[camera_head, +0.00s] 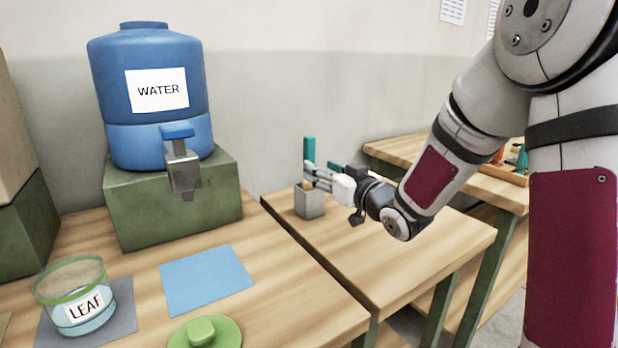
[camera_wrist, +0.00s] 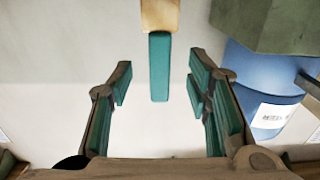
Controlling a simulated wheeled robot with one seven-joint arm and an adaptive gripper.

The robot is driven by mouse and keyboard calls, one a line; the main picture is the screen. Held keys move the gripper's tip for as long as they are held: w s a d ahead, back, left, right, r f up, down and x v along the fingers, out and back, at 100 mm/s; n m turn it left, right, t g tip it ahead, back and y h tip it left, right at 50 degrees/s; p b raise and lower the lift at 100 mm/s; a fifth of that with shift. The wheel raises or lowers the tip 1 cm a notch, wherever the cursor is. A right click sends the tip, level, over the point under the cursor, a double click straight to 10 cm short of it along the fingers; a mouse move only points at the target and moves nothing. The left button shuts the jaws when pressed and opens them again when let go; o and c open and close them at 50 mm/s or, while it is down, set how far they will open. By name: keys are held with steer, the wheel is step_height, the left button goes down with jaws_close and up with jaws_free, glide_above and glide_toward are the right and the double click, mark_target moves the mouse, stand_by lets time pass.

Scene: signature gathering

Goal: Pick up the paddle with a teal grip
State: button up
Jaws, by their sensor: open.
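The paddle's teal grip (camera_head: 309,149) stands upright above a small grey holder (camera_head: 309,203) on the right-hand table. In the wrist view, which is upside down, the teal grip (camera_wrist: 160,68) joins a pale wooden part (camera_wrist: 159,15) at the top edge. My gripper (camera_head: 309,173) is at the paddle, just above the holder, and its fingers partly cover the paddle in the head view. My gripper (camera_wrist: 159,85) is open in the wrist view, with teal-padded fingers on either side of the grip and visible gaps to both. How deep the grip lies between them is unclear.
A blue water dispenser (camera_head: 150,115) stands on a green block (camera_head: 175,205) at the left. A glass bowl labelled LEAF (camera_head: 85,309), a blue sheet (camera_head: 206,280) and a green lid (camera_head: 205,332) lie on the near table. The right table's front (camera_head: 400,255) is clear.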

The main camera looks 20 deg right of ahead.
steer(key=shift+b+x, duration=0.4)
steer(key=shift+x, duration=2.8)
steer(key=shift+f, duration=0.15)
jaws_close()
